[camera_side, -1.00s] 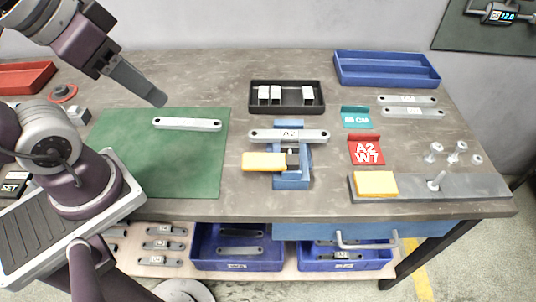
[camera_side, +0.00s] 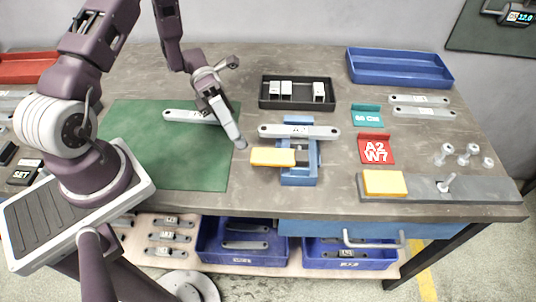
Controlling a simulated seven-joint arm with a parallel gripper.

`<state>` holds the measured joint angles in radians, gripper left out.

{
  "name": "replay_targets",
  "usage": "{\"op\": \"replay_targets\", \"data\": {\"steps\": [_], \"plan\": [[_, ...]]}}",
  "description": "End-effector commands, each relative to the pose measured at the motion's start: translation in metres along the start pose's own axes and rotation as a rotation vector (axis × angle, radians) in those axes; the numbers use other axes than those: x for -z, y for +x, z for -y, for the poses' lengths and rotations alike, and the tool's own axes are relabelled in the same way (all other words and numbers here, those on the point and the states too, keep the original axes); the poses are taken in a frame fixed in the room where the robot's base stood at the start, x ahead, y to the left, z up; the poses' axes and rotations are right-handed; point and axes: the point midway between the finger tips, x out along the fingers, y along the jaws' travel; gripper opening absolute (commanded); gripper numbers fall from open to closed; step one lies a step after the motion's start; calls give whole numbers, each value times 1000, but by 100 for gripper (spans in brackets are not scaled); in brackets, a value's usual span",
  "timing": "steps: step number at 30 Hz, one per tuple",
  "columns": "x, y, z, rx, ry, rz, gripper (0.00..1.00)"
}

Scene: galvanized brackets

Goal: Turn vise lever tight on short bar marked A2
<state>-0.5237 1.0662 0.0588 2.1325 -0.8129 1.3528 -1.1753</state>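The blue vise (camera_side: 299,176) stands on the bench right of the green mat. The short bar (camera_side: 299,131) lies across its top; its A2 marking, readable a second ago, is not legible now. A yellow handle (camera_side: 273,157) sticks out to the left at the front of the vise, probably the lever. My gripper (camera_side: 240,144) points down just left of the vise, apart from the bar and the yellow handle. Its fingertips look close together, but I cannot tell whether it is open or shut. Nothing shows in it.
Another bar (camera_side: 190,116) lies on the green mat (camera_side: 150,160) behind my gripper. A black tray (camera_side: 297,93) with white blocks stands behind the vise.

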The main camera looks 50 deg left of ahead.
Motion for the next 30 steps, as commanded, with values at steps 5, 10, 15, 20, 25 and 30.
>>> {"op": "replay_targets", "data": {"steps": [5, 10, 15, 20, 25, 30], "plan": [[-11, 6, -30, 148, -283, 208, 37], [-18, 15, -36, 183, -345, 257, 37], [-27, 48, -31, 183, -343, 253, 37], [-33, 69, -28, 181, -341, 253, 37], [-35, 74, -28, 179, -340, 253, 37], [-35, 74, -28, 178, -339, 253, 29]]}}
